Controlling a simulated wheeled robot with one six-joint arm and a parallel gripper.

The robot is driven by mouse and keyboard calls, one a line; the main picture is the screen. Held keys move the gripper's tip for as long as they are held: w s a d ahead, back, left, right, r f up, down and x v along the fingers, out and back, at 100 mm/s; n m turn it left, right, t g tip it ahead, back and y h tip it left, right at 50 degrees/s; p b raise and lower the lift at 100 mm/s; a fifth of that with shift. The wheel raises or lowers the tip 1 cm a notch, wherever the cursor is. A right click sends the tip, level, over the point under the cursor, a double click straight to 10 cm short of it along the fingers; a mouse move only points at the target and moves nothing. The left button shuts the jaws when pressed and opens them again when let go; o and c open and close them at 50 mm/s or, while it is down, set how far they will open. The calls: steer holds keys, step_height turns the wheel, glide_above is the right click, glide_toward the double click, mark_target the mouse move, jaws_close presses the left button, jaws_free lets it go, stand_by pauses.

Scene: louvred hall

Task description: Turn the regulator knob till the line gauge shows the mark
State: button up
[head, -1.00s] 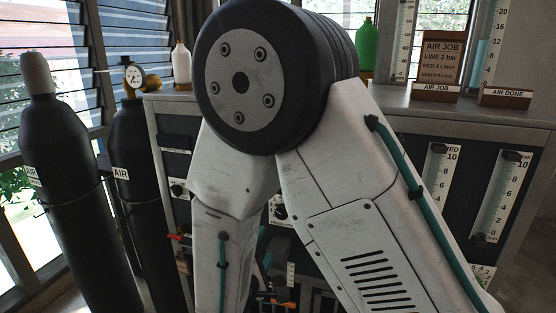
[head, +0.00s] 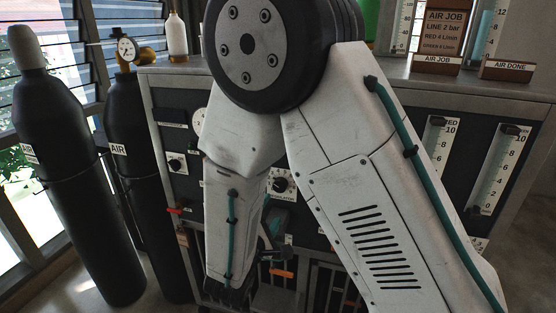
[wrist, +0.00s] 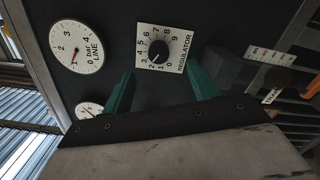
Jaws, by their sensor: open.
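The regulator knob (wrist: 159,50) is a round black knob on a white plate numbered 0 to 9 in the wrist view. It also shows beside my arm in the head view (head: 281,185). The line gauge (wrist: 76,46), a white dial marked 0 to 4 bar, is left of it in the wrist view; its red needle appears to point near 1.
A job card (head: 445,30) on the bench reads LINE 2 bar. Black AIR cylinders (head: 66,180) stand at the left. Flow tubes (head: 436,155) are on the panel's right. A dark block (wrist: 228,66) stands right of the knob plate, close to the right finger.

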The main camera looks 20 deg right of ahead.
mark_target(279, 187)
steer(key=shift+w+d+n, duration=0.85)
steer(key=shift+w+d, duration=0.15)
steer(key=shift+w, duration=0.65)
steer(key=shift+w+d+n, duration=0.9)
steer(key=shift+w+d, duration=0.1)
steer(key=shift+w, duration=0.7)
steer(key=shift+w+d+n, duration=0.85)
steer(key=shift+w+d, duration=0.15)
steer(key=shift+w, duration=0.65)
steer(key=shift+c, duration=0.3)
jaws_close()
